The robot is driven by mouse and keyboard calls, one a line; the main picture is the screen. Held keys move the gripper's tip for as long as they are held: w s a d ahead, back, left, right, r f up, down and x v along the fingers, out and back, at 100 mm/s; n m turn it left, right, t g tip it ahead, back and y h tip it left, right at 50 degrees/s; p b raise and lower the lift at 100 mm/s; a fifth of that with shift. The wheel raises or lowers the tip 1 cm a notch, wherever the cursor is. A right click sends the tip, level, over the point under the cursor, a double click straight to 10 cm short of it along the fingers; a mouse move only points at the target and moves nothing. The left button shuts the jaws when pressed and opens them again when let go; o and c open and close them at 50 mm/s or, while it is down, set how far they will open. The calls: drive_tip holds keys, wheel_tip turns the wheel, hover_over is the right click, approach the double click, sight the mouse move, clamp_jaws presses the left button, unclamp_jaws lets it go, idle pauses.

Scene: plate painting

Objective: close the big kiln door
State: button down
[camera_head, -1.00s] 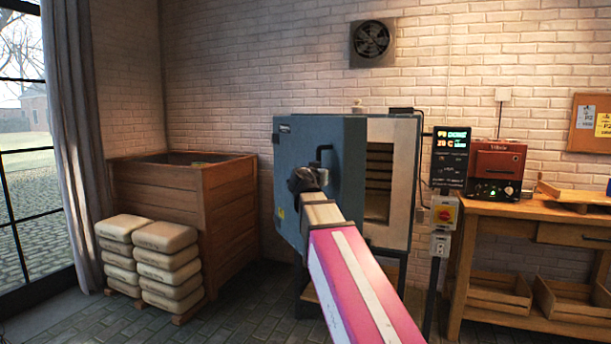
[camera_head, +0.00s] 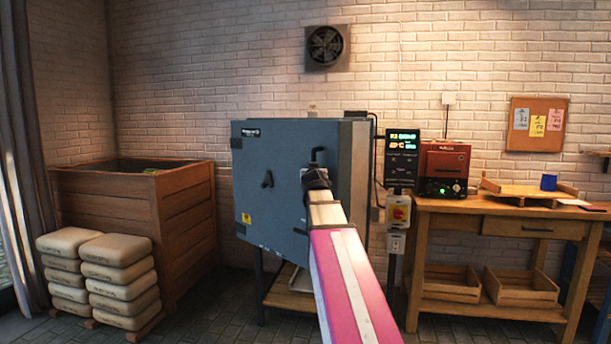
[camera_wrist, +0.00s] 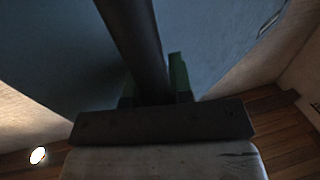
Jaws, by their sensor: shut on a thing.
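The big kiln (camera_head: 357,165) stands against the brick wall. Its blue-grey door (camera_head: 268,208) now faces me and covers the front opening; the kiln's inside is hidden from view. From this angle I cannot tell whether a narrow gap remains at the door's edge. My gripper (camera_head: 316,170) is at the right part of the door, shut on the dark upright door handle (camera_head: 318,153). In the wrist view the dark handle bar (camera_wrist: 137,45) runs between the green-tipped fingers, with the blue door surface behind it.
A control panel (camera_head: 402,160) on a post stands right of the kiln. A wooden workbench (camera_head: 470,206) holds a small red kiln (camera_head: 443,163). A wooden bin (camera_head: 130,205) and stacked pale bags (camera_head: 115,250) stand to the left.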

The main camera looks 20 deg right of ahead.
drive_tip(key=shift+w+d+r, duration=0.1)
drive_tip(key=shift+w+d, duration=0.35)
drive_tip(key=shift+d, duration=0.35)
drive_tip(key=shift+w+d+f, duration=0.1)
drive_tip(key=shift+w+d, duration=0.3)
drive_tip(key=shift+d, duration=0.45)
drive_tip(key=shift+w+d+r, duration=0.1)
drive_tip(key=shift+w+d, duration=0.35)
drive_tip(key=shift+d, duration=0.35)
drive_tip(key=c, duration=1)
unclamp_jaws()
drive_tip(key=shift+w, duration=0.1)
drive_tip(key=shift+s, duration=0.35)
drive_tip(key=v, duration=1)
drive_tip(key=shift+s+a, duration=0.1)
drive_tip(key=shift+s, duration=0.2)
